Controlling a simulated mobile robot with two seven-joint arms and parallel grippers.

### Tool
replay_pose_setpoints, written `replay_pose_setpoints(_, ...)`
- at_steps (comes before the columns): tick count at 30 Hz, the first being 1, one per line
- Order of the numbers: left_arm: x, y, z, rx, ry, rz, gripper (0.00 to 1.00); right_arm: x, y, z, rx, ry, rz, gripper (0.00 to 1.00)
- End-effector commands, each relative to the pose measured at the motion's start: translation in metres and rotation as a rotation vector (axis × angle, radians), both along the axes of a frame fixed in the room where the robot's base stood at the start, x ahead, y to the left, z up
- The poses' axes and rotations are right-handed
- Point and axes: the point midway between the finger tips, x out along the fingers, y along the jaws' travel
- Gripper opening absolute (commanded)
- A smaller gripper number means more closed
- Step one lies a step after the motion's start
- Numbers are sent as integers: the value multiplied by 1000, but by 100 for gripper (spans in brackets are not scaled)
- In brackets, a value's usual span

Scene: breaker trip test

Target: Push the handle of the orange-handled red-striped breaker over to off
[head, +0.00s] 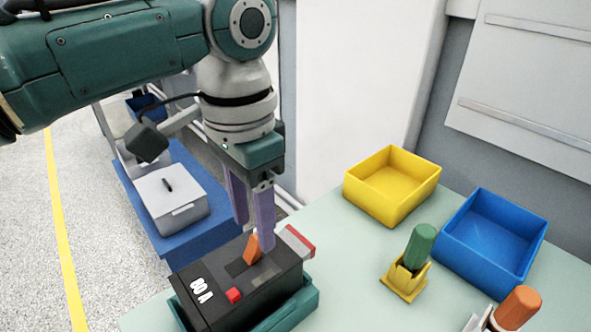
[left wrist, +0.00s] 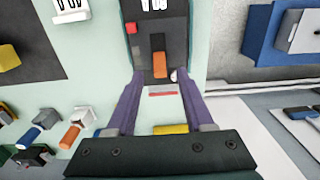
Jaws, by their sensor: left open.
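The breaker (head: 270,285) is a black block marked 80 A, with a red button (head: 234,295) and an orange handle (head: 252,249) that stands up tilted. It sits in a teal holder (head: 309,304) on the pale green table. A red and white stripe (head: 299,240) shows at its far end. My left gripper (head: 252,233) has two purple fingers, open and empty, pointing down close to the handle. In the left wrist view the orange handle (left wrist: 159,66) shows between the open fingertips (left wrist: 159,76); I cannot tell whether either finger touches it. My right gripper is not in view.
A yellow bin (head: 383,207) and a blue bin (head: 464,252) stand at the right. A green-handled tool (head: 420,245) sits in a yellow holder, and an orange-handled tool (head: 518,306) stands near the bottom right. A blue cart (head: 217,238) with a white box is beyond the table at left.

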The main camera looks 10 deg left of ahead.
Motion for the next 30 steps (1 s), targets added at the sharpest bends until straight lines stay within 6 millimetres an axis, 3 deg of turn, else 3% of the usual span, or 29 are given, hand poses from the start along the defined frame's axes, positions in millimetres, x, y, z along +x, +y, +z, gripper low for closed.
replay_pose_setpoints(6, 0, 0, -31, 1, 1, 0, 52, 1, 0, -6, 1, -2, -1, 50)
replay_pose_setpoints(17, 0, 0, -36, 0, -1, -1, 52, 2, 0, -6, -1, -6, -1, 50)
replay_pose_setpoints(30, 0, 0, -36, 0, -1, -1, 3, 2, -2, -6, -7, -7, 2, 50)
